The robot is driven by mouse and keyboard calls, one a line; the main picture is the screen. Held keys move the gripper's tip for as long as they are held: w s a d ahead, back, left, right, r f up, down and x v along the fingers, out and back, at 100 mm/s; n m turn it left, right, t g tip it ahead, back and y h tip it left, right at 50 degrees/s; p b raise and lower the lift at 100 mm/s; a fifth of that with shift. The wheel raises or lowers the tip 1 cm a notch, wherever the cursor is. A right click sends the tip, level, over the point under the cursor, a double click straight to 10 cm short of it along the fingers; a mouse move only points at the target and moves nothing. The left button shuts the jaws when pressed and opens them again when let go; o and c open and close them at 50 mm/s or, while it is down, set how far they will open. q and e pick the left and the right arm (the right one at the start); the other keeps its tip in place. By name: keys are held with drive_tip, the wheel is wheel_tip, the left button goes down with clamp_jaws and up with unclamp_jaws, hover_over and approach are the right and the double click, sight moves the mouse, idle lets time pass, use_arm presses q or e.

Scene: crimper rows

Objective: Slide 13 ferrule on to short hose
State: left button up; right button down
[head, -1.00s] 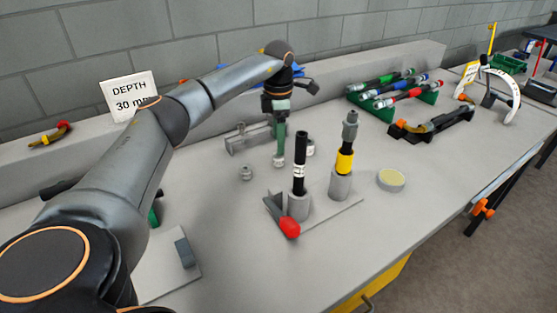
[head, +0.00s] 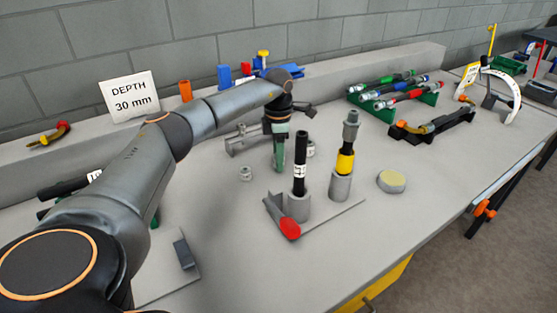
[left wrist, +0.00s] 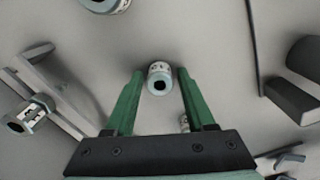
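My left gripper (head: 279,165) points down over the bench behind the hose stand. In the left wrist view its green fingers (left wrist: 161,72) are open, with a small grey ferrule (left wrist: 159,82) with a pale marked band between their tips. Gaps show on both sides of it; its number is unreadable. Other ferrules stand nearby, one to the left (head: 246,174) and one to the right (head: 311,148) of the gripper. A black hose with a white label (head: 301,150) stands upright in a grey socket. My right gripper is out of view.
Beside the hose stands a second upright piece with a yellow band (head: 345,161) and grey top. A red-tipped part (head: 290,229) lies at the stand's front. A round pale-topped tin (head: 391,182) is to the right. A green rack (head: 429,100) holds several hoses at the back.

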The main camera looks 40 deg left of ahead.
use_arm(q)
clamp_jaws()
drive_tip(key=shift+r, duration=0.1)
idle(0.4)
